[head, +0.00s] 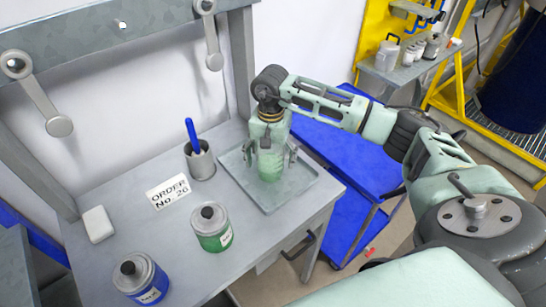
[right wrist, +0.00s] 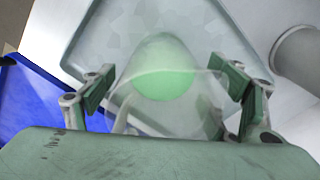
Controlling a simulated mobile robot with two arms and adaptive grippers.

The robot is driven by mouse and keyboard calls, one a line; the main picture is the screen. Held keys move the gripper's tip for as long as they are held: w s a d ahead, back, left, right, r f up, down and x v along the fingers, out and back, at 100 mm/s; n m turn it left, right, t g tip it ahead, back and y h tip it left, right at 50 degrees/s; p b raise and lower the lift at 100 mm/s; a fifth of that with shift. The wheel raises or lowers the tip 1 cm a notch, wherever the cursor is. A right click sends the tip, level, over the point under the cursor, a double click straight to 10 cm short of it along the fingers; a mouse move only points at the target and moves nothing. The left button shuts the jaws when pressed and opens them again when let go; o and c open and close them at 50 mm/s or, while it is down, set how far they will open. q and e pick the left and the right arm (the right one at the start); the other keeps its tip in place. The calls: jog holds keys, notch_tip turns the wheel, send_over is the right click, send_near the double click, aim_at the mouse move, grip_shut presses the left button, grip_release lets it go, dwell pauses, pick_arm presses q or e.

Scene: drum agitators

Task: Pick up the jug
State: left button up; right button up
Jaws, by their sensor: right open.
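The jug (head: 268,168) is a clear vessel with green contents, standing on the grey metal tray (head: 293,191) on the workbench. It also shows in the right wrist view (right wrist: 163,78), seen from above between my fingers. My right gripper (head: 270,154) is open and points down over the jug, with one finger on each side of it. In the right wrist view the gripper (right wrist: 169,88) shows gaps between the fingers and the jug's wall. The gripper hides the jug's top in the head view. My left gripper is not in view.
A green-labelled can (head: 211,228) and a blue-labelled can (head: 141,278) stand left of the tray. A grey cup (head: 200,163) with a blue-handled tool stands behind. A blue cart (head: 352,160) stands right of the bench.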

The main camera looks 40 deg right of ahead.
jog(key=shift+c, duration=0.5)
jog(key=c, duration=1.3)
jog(key=shift+r, duration=0.2)
